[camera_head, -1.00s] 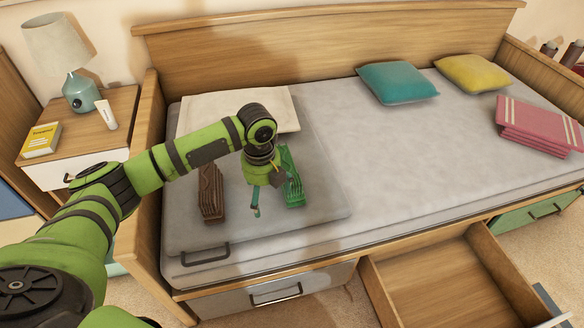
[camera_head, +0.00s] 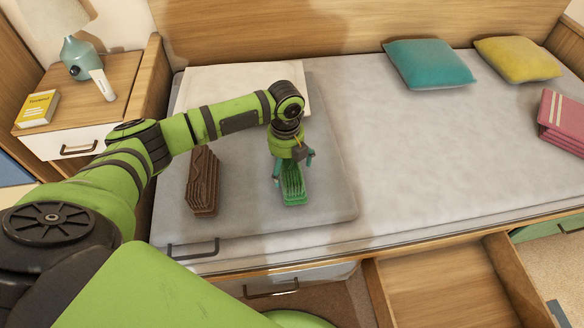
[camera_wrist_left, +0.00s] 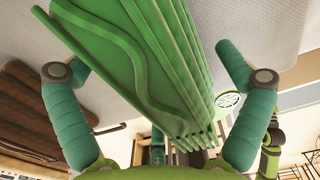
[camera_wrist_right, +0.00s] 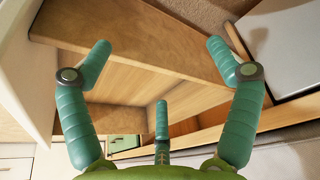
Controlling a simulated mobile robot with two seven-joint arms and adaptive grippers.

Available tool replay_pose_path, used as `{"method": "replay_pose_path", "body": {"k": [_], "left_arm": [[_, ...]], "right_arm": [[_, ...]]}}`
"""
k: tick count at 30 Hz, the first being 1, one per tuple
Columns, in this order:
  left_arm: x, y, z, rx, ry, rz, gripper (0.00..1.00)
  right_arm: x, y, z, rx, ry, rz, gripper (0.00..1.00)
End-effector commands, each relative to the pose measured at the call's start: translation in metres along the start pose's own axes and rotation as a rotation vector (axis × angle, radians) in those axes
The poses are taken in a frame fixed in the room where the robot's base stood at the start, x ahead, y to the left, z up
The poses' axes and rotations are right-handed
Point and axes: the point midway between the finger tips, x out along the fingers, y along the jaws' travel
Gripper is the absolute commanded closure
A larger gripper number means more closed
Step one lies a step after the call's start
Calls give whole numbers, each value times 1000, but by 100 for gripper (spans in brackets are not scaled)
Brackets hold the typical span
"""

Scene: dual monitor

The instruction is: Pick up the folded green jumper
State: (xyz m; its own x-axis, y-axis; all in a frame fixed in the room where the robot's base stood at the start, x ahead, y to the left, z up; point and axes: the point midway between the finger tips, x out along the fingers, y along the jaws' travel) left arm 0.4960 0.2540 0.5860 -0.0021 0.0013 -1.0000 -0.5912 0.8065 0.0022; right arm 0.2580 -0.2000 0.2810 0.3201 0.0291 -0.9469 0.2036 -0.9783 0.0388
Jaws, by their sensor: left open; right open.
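The folded green jumper (camera_head: 293,190) lies on the grey flat panel (camera_head: 240,222) on the bed, right of a brown folded garment (camera_head: 202,182). My left gripper (camera_head: 294,169) is over the jumper with its fingers apart, one on each side. In the left wrist view the jumper (camera_wrist_left: 150,55) fills the space between the open fingers, with its folded layers showing; I cannot tell whether a finger touches it. My right gripper (camera_wrist_right: 158,47) shows only in its own wrist view, open and empty, with a wooden drawer beyond it.
An open, empty wooden drawer (camera_head: 450,285) juts from the bed's front at the lower right. Teal (camera_head: 428,64) and yellow (camera_head: 515,58) cushions and pink folded cloth (camera_head: 563,122) lie to the right. A nightstand (camera_head: 112,78) stands at left. The mattress middle (camera_head: 410,145) is clear.

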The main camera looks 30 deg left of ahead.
Motion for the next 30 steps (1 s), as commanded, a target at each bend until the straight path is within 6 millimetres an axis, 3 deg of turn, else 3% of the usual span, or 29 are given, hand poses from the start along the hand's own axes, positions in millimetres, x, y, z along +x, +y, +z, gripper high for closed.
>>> {"method": "replay_pose_path", "body": {"k": [9,10,14,25,30], "left_arm": [[7,0,0,1,0,-1,0],[7,0,0,1,0,-1,8],[7,0,0,1,0,-1,60],[5,0,0,1,-1,-1,61],[-10,-1,1,0,-3,-3,61]], "right_arm": [[-1,0,1,2,-7,-1,10],[-1,0,1,2,-7,-1,10],[-1,0,0,1,-7,-1,10],[-2,-1,0,1,-5,-1,10],[-3,0,-1,0,4,-1,10]]}}
